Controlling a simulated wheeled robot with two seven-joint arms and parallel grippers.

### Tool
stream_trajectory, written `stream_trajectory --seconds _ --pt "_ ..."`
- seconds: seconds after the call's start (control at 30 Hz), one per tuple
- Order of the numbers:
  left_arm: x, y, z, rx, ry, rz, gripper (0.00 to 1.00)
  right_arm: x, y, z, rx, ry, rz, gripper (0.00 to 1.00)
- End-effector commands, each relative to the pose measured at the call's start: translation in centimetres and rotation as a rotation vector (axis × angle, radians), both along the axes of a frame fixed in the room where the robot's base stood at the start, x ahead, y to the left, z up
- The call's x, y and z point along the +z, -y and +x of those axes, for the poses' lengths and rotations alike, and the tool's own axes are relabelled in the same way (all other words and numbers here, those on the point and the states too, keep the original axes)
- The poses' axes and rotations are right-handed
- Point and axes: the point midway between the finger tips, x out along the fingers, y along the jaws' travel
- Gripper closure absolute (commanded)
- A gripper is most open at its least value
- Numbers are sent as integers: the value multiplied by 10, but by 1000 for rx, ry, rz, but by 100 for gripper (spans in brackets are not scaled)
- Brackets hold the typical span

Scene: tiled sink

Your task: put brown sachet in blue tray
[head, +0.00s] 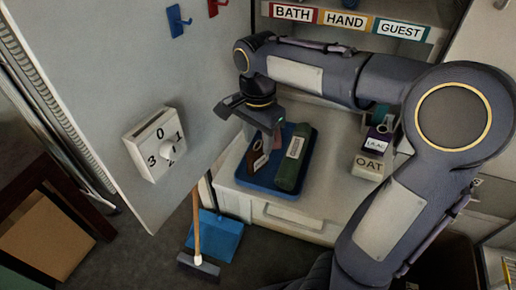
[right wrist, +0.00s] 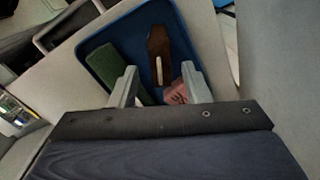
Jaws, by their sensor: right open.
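The blue tray (head: 244,178) lies on the white counter, and its rim also shows in the right wrist view (right wrist: 92,41). The brown sachet (head: 256,162), with a pale label, is at the tray's left side and below my right gripper (head: 263,138). In the right wrist view the brown sachet (right wrist: 158,45) lies in the tray beyond my right fingertips (right wrist: 160,85). The fingers are apart, and nothing is clamped between them. A smaller reddish-brown item (right wrist: 177,94) shows near the right finger. My left gripper is not in view.
A green packet (head: 291,160) with a white label lies in the tray beside the sachet. Labelled containers (head: 369,163) stand on the counter to the right, near my right arm. A pale panel with a number dial (head: 158,146) rises at left. A blue dustpan (head: 219,235) is on the floor.

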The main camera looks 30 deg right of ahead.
Motion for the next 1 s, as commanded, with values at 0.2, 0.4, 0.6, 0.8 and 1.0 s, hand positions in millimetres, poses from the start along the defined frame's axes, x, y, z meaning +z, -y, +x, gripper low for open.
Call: stream_trajectory --seconds 0.2,0.4,0.6,0.8,1.0 --pt "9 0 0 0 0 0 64 44 0 1 1 3 0 57" --pt "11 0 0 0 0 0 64 60 0 0 1 1 0 57" --pt "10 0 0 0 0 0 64 62 0 0 1 0 0 57" --pt "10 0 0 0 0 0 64 61 0 0 1 0 0 57" --pt "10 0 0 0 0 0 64 61 0 0 1 0 0 57"
